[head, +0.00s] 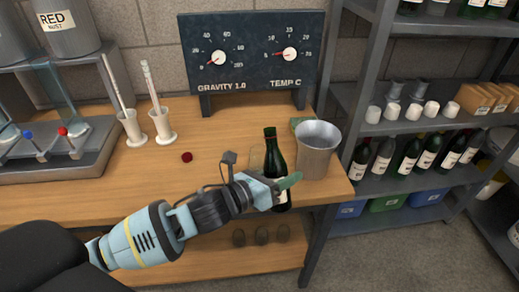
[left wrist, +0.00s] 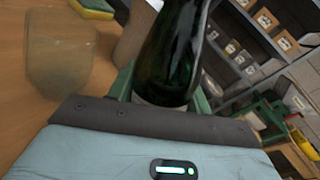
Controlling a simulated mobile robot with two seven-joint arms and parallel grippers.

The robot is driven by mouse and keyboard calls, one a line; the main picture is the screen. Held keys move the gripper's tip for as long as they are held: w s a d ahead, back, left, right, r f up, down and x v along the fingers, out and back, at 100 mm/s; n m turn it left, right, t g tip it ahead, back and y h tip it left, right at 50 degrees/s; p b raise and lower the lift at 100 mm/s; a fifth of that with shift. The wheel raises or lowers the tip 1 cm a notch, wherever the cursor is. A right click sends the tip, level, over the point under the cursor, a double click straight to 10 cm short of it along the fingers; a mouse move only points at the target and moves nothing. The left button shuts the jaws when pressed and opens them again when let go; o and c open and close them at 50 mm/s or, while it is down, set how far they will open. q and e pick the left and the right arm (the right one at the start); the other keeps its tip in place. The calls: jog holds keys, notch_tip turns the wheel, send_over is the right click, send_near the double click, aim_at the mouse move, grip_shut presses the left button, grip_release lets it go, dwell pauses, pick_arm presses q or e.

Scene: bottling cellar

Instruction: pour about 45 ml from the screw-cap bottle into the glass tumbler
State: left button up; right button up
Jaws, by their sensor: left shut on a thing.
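The screw-cap bottle (head: 272,148) is dark green glass with a pale label, close to upright near the table's front right edge. My left gripper (head: 284,186) is shut around its body. In the left wrist view the bottle (left wrist: 172,50) stands between the green fingers, its top out of frame. I cannot tell whether its base touches the table. The clear glass tumbler (head: 257,158) stands just left of the bottle, partly hidden by my gripper. It also shows at the left of the left wrist view (left wrist: 60,62), with no liquid I can make out. My right gripper is out of view.
A metal bucket (head: 317,152) stands close right of the bottle, with a sponge (head: 297,122) behind. A small dark red disc (head: 187,157) lies on the wooden table (head: 100,185). Two white holders (head: 161,126) and a gauge board (head: 248,60) stand behind.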

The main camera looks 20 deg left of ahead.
pick_arm(q)
jog(key=n, duration=0.2)
jog(key=shift+f+n+g+b, duration=0.25)
jog(key=shift+n+g+b, duration=0.05)
jog(key=shift+g+b, duration=0.1)
jog(key=s+d+f+n+g, duration=0.1)
jog(key=n, duration=0.1)
jog(key=shift+s+d+f+n+h+b, duration=0.1)
jog(key=shift+s+d+n+h+b, duration=0.05)
jog(key=shift+n+h+b, duration=0.15)
jog(key=shift+s+d+f+n+g, duration=0.2)
jog(key=shift+s+d+n+g, duration=0.1)
jog(key=shift+n, duration=0.4)
jog(key=shift+r+p, duration=0.4)
jog(key=shift+r, duration=0.2)
jog(key=shift+s+d+r+n+h+p, duration=0.15)
jog(key=shift+r+n+h+p, duration=0.25)
jog(key=shift+n, duration=0.3)
jog(key=shift+r+n+g+p, duration=0.3)
jog(key=shift+r, duration=0.25)
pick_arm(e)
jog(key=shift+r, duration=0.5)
pick_arm(q)
jog(key=shift+w+r+n+p, duration=0.2)
jog(key=shift+r+n+p, duration=0.5)
jog(key=shift+r+n, duration=0.1)
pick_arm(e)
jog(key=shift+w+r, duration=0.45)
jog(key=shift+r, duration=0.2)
